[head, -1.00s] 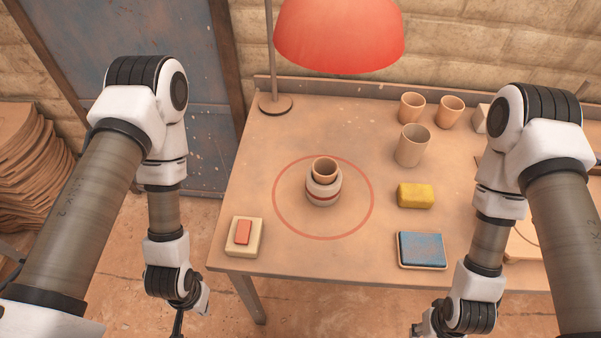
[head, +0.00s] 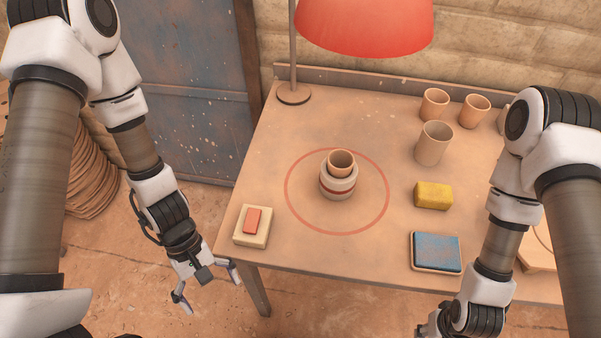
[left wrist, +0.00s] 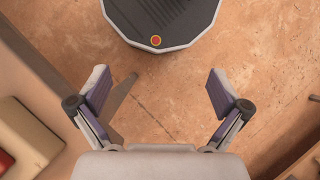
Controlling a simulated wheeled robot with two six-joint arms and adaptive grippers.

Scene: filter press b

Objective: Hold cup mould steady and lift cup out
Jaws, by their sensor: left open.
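The small tan cup (head: 341,160) sits upright in the cup mould (head: 338,188), its rim standing above it. The mould is pale and rounded with a red band, and stands inside a red ring drawn on the table. My left gripper (head: 208,288) is open and empty, off the table's front left edge and well left of the mould.
A cream block with a red piece (head: 252,226) lies at the table's front left corner. A yellow sponge (head: 433,196), a blue pad (head: 436,252) and several cups (head: 434,145) are right of the ring. A red lamp (head: 365,25) hangs over the back. Table around the mould is clear.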

